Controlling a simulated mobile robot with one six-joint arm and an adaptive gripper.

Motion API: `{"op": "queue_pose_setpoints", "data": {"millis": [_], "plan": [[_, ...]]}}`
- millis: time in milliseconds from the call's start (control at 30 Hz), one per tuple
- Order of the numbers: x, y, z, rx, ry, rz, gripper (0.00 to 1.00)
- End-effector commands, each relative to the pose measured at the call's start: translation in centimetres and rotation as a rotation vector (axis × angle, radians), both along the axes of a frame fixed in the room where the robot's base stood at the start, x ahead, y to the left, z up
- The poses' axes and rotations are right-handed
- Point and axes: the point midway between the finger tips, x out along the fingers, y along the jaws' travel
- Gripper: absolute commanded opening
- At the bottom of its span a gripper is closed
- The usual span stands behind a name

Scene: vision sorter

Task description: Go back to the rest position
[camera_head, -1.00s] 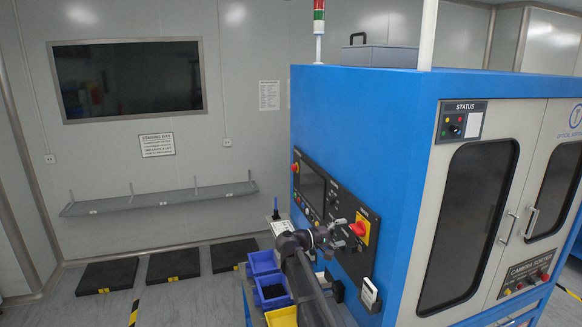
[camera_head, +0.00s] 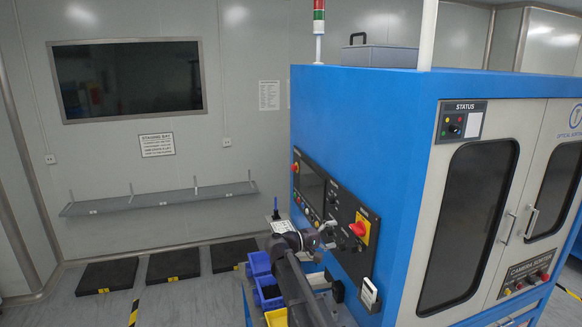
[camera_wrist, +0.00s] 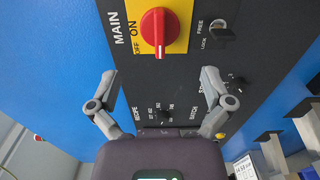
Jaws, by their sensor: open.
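My gripper (camera_wrist: 156,88) is open and empty in the wrist view, its two grey fingers spread wide in front of the dark control panel (camera_wrist: 195,65). The red rotary main switch (camera_wrist: 159,27) on its yellow plate lies beyond the fingertips, apart from them. In the head view my gripper (camera_head: 328,230) is small, beside the panel on the blue machine (camera_head: 345,120), just left of and below the red switch (camera_head: 359,229). Whether any fingertip touches the panel cannot be told.
Blue bins (camera_head: 262,265) and a yellow bin (camera_head: 277,317) stand below my arm. A wall shelf (camera_head: 160,199) and black floor mats (camera_head: 173,262) are at the left. The floor between the mats and the bins is partly clear. The machine blocks the right side.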

Motion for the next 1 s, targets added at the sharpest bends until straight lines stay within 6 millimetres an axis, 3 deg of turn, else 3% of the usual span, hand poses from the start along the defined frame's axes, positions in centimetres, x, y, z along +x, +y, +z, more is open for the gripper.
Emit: {"op": "queue_pose_setpoints", "data": {"millis": [167,367,700,1000], "plan": [[-0.7,-0.8,-0.7,0.037,0.010,-0.007,1.00],[-3.0,-3.2,-3.4,0.178,0.044,-0.030,1.00],[-9.7,-7.1,-10.3,0.579,0.119,-0.095,1.00],[-16.1,-7.5,-15.2,0.951,0.158,-0.150,1.00]]}}
